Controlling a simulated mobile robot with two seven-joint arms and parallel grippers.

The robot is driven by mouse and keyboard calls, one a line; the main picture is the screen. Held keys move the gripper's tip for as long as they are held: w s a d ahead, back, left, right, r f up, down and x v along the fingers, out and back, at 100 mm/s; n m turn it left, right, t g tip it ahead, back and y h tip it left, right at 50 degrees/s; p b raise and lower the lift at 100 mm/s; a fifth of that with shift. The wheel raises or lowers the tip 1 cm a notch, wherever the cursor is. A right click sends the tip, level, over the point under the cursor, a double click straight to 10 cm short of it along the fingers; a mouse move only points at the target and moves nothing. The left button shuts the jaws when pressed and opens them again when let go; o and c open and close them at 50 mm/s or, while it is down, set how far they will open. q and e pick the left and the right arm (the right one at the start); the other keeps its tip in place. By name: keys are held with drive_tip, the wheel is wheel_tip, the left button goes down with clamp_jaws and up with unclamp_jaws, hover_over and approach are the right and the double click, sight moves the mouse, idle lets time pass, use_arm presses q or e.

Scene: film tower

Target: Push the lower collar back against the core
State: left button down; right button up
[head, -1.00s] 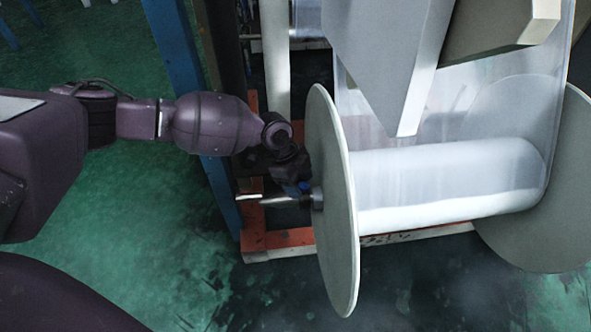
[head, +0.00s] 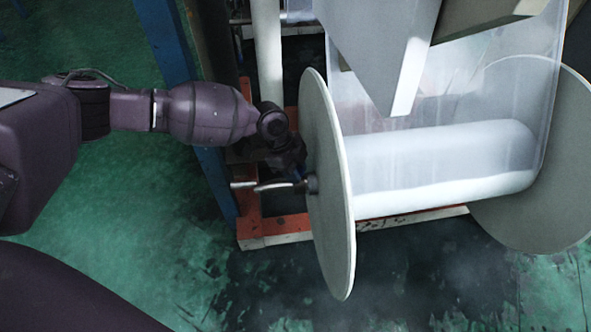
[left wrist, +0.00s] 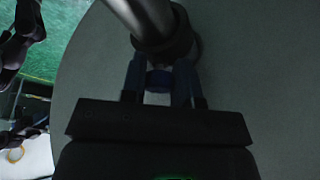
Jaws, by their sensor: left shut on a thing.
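The lower collar (head: 312,184) is a small dark ring on the metal shaft (head: 275,186), at the outer face of the large pale disc (head: 330,200). The white film roll (head: 440,168) lies on the disc's other side; the core inside it is hidden. My left gripper (head: 296,178) is at the collar, close to the disc. In the left wrist view its two blue fingers (left wrist: 160,78) reach the dark collar (left wrist: 180,42) around the shaft, with the grey disc face behind. They are shut on it. Whether the collar touches the disc is unclear. My right gripper is not in view.
A second pale disc (head: 540,150) stands at the roll's far end. A grey wedge-shaped panel (head: 385,45) hangs above the roll. A blue post (head: 175,60) and an orange-red base frame (head: 275,232) stand close to my left arm. Green floor (head: 130,210) is open at left.

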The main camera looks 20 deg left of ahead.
use_arm(q)
drive_tip(key=c, duration=1.5)
unclamp_jaws()
drive_tip(key=shift+s+f, duration=0.1)
drive_tip(key=shift+f, duration=0.05)
drive_tip(key=shift+c, duration=0.2)
clamp_jaws()
drive_tip(key=shift+d, duration=0.1)
drive_tip(key=shift+d, duration=0.1)
drive_tip(key=shift+d+f, duration=0.1)
drive_tip(key=shift+d, duration=0.2)
drive_tip(key=shift+o, duration=1.4)
unclamp_jaws()
drive_tip(key=o, duration=0.5)
drive_tip(key=shift+w+d, duration=0.1)
drive_tip(key=shift+w, duration=0.15)
